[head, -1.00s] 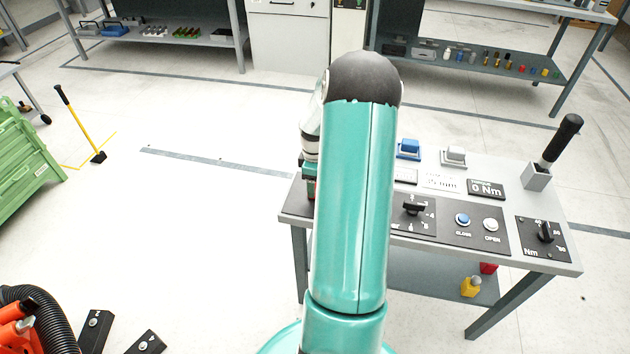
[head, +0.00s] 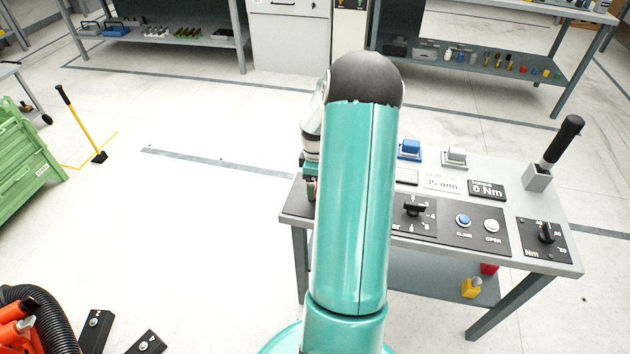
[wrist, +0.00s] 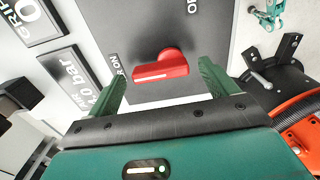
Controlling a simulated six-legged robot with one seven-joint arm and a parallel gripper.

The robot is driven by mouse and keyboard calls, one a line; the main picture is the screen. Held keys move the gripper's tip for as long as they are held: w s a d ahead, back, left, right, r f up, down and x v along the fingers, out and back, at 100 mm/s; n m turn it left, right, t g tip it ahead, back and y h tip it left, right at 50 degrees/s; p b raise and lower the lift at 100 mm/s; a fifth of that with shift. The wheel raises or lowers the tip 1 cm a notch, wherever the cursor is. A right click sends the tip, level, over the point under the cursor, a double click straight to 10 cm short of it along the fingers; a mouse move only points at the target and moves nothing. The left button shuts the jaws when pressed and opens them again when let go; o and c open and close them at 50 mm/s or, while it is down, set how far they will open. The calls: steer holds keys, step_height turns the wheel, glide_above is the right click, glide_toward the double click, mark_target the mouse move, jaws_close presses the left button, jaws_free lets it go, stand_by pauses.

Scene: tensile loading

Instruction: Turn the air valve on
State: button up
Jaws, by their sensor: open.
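The air valve is a red lever handle (wrist: 160,68) on a dark panel (wrist: 205,20) in the wrist view. Another label, partly readable, is near the panel's top. My gripper (wrist: 160,78) is open, with one green finger on each side of the red handle. I cannot tell whether either finger touches it. In the head view my arm covers most of the valve area; a bit of red shows beside my gripper at the bench's left end.
A display reading about 4.0 bar (wrist: 76,80) is left of the valve panel. The grey bench (head: 470,200) carries a black rotary knob (head: 414,208), CLOSE (head: 463,220) and OPEN (head: 491,226) buttons, a torque knob (head: 546,232) and a black-handled lever (head: 562,140).

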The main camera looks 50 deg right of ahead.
step_height(320, 180, up, 14)
steer(key=shift+f, duration=0.2)
stand_by(0.6)
steer(key=w+a+r+m+t+h, duration=0.1)
steer(key=a+r, duration=0.6)
steer(key=a, duration=0.5)
steer(key=w+a+r+m+t+h, duration=0.1)
steer(key=a+r, duration=0.5)
steer(key=a, duration=0.6)
steer(key=s+a+r+m+t+y, duration=0.1)
steer(key=s+a, duration=0.4)
steer(key=a, duration=0.4)
steer(key=s+a+r+m+t+y, duration=0.1)
steer(key=s+a+r+t, duration=0.1)
steer(key=s+a, duration=0.4)
steer(key=a, duration=0.3)
steer(key=shift+s+a+m+t, duration=0.2)
steer(key=shift+m+t, duration=0.1)
steer(key=shift+m, duration=0.1)
